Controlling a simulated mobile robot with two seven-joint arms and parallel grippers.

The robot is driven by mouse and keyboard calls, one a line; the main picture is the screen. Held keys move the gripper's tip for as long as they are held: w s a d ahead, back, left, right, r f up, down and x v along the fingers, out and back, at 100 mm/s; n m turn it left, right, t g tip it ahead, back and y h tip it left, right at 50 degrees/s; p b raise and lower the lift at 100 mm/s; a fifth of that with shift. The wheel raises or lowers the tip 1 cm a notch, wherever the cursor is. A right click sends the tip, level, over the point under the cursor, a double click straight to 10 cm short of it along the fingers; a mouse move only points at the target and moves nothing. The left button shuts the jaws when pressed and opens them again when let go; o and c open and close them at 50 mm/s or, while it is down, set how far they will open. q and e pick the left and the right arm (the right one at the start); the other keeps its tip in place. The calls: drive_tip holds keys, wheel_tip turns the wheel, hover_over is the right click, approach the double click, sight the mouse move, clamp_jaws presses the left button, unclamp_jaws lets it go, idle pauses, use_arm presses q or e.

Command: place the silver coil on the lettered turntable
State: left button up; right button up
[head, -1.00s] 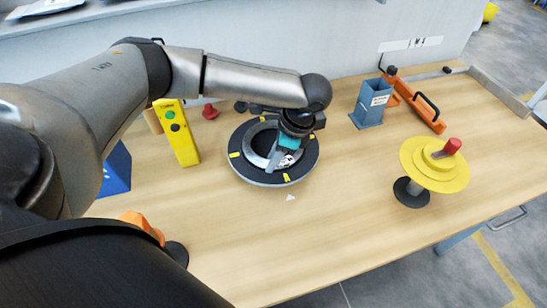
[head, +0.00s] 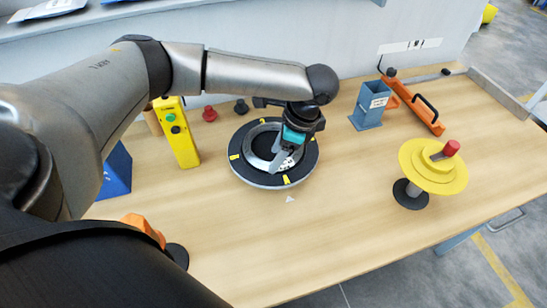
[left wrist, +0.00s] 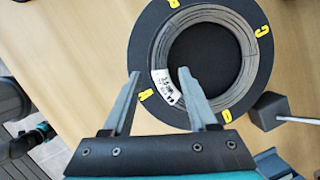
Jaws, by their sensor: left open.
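The silver coil (left wrist: 159,55) lies flat on the lettered turntable (left wrist: 143,28), a black disc with yellow letters around its rim. In the head view the turntable (head: 240,171) is at the middle of the table, with the coil (head: 250,146) inside the ring of letters. A white printed label shows on the coil. My left gripper (left wrist: 160,73) is open, its fingertips apart over the near-left side of the coil by the label; nothing is clamped between them. In the head view my left gripper (head: 280,162) and wrist hide the turntable's back right part.
A yellow button box (head: 180,140) stands left of the turntable, with a red knob (head: 209,114) behind. A blue-grey holder (head: 369,104) and orange tool (head: 420,108) are at back right. A yellow stepped disc (head: 432,172) stands at right. The front table middle is clear.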

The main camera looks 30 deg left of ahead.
use_arm(q)
drive_tip(key=p+v, duration=0.1)
drive_tip(key=v, duration=0.8)
drive_tip(key=shift+r, duration=0.3)
